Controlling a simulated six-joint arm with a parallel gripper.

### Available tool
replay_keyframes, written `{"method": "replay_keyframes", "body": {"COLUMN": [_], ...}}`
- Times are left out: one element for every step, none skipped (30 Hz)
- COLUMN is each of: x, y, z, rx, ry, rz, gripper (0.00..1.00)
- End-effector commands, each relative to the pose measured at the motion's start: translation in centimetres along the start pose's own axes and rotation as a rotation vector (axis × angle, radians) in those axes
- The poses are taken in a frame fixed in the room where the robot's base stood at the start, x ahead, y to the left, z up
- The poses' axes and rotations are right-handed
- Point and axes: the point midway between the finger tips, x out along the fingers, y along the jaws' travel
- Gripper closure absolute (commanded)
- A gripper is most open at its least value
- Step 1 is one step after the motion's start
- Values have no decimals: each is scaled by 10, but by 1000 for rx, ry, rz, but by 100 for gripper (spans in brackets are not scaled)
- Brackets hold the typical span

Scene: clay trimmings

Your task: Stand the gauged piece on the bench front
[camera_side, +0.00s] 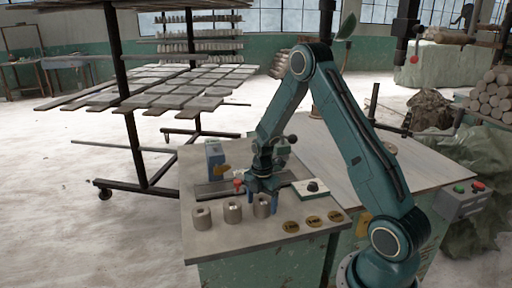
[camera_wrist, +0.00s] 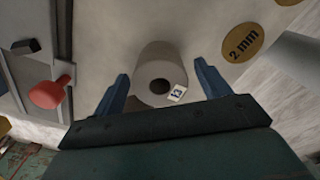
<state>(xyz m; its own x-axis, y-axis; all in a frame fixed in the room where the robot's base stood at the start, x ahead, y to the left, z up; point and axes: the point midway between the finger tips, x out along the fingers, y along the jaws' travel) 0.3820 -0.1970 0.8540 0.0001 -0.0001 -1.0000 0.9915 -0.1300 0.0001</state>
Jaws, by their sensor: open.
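Three grey clay cylinders stand in a row on the bench (camera_side: 225,241): a left one (camera_side: 201,218), a middle one (camera_side: 232,213) and a right one (camera_side: 262,207). My gripper (camera_side: 262,197) is open, low over the right cylinder. In the wrist view my gripper (camera_wrist: 161,72) has one blue finger on each side of a cylinder (camera_wrist: 150,60), with gaps visible. That cylinder stands upright, with a round hole in its top and a small white numbered tag (camera_wrist: 177,92). Yellow round marks (camera_side: 313,221) lie to the right of the row; one reads "2 mm" in the wrist view (camera_wrist: 243,42).
A red knob (camera_side: 238,183) on a grey metal fixture stands behind the row; it also shows in the wrist view (camera_wrist: 52,92). A blue box (camera_side: 214,156) is at the back left, a pale plate with a black knob (camera_side: 312,187) at right. The bench's front strip is clear.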

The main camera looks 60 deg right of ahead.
Motion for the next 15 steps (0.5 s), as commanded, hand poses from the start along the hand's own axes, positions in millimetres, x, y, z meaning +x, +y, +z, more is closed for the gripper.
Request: {"method": "replay_keyframes", "body": {"x": [0,0,0,-1,-1,-2,-3,-4,-6,-8,-10,-13,-16,-19,-24], "y": [0,0,0,0,0,0,0,0,0,0,0,1,1,1,1], "z": [0,0,0,0,0,0,0,0,0,0,0,0,0,0,0], "rx": [0,0,0,0,0,0,0,0,0,0,0,0,0,0,0], "ry": [0,0,0,0,0,0,0,0,0,0,-1,-1,-1,-1,-1], "rz": [0,0,0,0,0,0,0,1,1,1,2,2,3,2,3], "gripper": [24,24,24,24,24,24,24,24,24,24,24,24,24,24,24]}}
